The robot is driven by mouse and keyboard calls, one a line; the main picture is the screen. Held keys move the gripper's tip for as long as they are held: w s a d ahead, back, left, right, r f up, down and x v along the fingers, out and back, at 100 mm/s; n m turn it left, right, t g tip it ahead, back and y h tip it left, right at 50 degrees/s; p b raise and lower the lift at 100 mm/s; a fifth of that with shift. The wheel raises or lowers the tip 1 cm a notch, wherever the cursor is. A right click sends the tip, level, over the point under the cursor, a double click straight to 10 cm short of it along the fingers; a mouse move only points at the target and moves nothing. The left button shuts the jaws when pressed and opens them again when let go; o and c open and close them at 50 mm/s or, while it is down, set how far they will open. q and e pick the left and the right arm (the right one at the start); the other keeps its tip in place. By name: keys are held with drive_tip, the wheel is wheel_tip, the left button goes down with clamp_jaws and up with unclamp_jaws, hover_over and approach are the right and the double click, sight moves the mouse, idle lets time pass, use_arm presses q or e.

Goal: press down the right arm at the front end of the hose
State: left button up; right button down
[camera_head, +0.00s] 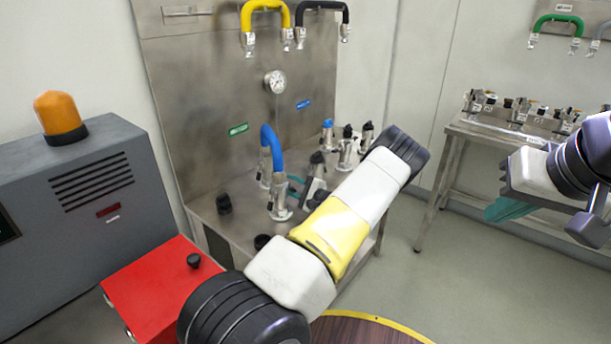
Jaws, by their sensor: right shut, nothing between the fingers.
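The blue hose (268,137) arches over the front of the steel bench on metal end couplings. Its front end (279,200) stands upright on the bench. Any lever arm on its right side is too small and too crowded to make out. My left arm crosses the middle of the view, and teal fingers of my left gripper (296,187) show close to the right of this front end. The arm partly hides that gripper, and contact cannot be told. My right gripper (510,208) is at the right edge, shut and empty, far from the hose.
Metal couplings with dark tops (347,150) stand behind my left arm. A red box (158,290) and a grey cabinet (85,200) with an orange lamp (58,115) are at left. A side table (465,133) holds fittings at right. Open floor lies between.

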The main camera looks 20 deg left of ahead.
use_arm(q)
drive_tip(key=n, duration=0.1)
drive_tip(key=r+n, duration=0.1)
drive_tip(key=n, duration=0.1)
drive_tip(key=shift+w+d+r, duration=0.15)
drive_tip(key=shift+w+r, duration=0.1)
drive_tip(key=shift+w, duration=0.1)
drive_tip(key=s+d+r+n, duration=0.2)
drive_tip(key=d+n, duration=0.3)
drive_tip(key=d, duration=0.2)
drive_tip(key=s+r+n+g+h, duration=0.1)
drive_tip(key=s+r+g+h, duration=0.1)
drive_tip(key=s+r+h, duration=0.2)
drive_tip(key=s+d+r+n+g+h, duration=0.1)
drive_tip(key=s+r+h, duration=0.3)
drive_tip(key=s, duration=0.7)
drive_tip(key=s+d+r+n+g+h, duration=0.1)
drive_tip(key=s+r+n+g+h, duration=0.1)
drive_tip(key=s+r, duration=0.4)
drive_tip(key=shift+s+d+n+g+h, duration=0.3)
drive_tip(key=shift+s+g+h, duration=0.2)
drive_tip(key=shift+s+h, duration=0.4)
drive_tip(key=shift+w, duration=0.15)
